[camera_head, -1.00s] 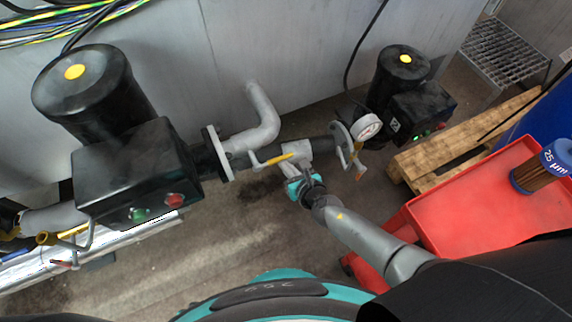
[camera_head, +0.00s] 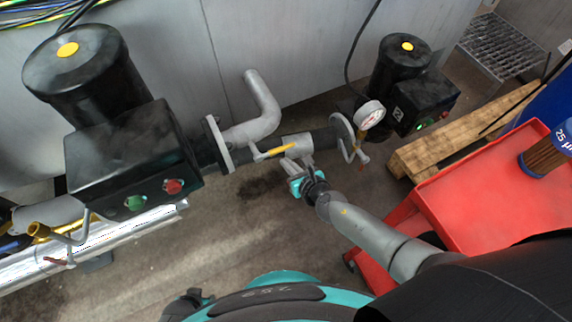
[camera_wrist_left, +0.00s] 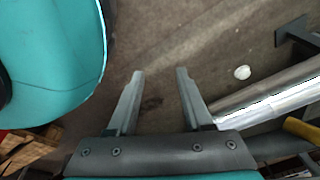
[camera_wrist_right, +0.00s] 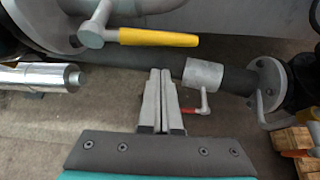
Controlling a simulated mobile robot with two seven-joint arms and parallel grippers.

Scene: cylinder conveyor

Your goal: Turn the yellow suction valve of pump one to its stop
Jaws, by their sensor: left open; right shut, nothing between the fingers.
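A valve lever with a yellow grip (camera_head: 278,151) sits on the pipe between the two pumps. In the right wrist view the yellow grip (camera_wrist_right: 158,37) lies level, extending right from its grey hub (camera_wrist_right: 92,35). My right gripper (camera_head: 293,165) is shut and empty, just below the lever in the head view; in the right wrist view its fingertips (camera_wrist_right: 160,72) are below the grip, with no clear contact. Another yellow-ended lever (camera_head: 40,231) is at the far left. No label shows which is pump one's suction valve. My left gripper (camera_wrist_left: 154,75) is open and empty above the floor.
Black pumps stand at left (camera_head: 85,75) and right (camera_head: 400,70). A gauge (camera_head: 370,114) and another lever are near the right pump. A small red-handled valve (camera_wrist_right: 190,110) hangs below the pipe. A red cart (camera_head: 475,205) is at right. A silver pipe (camera_wrist_left: 270,105) lies beside my left gripper.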

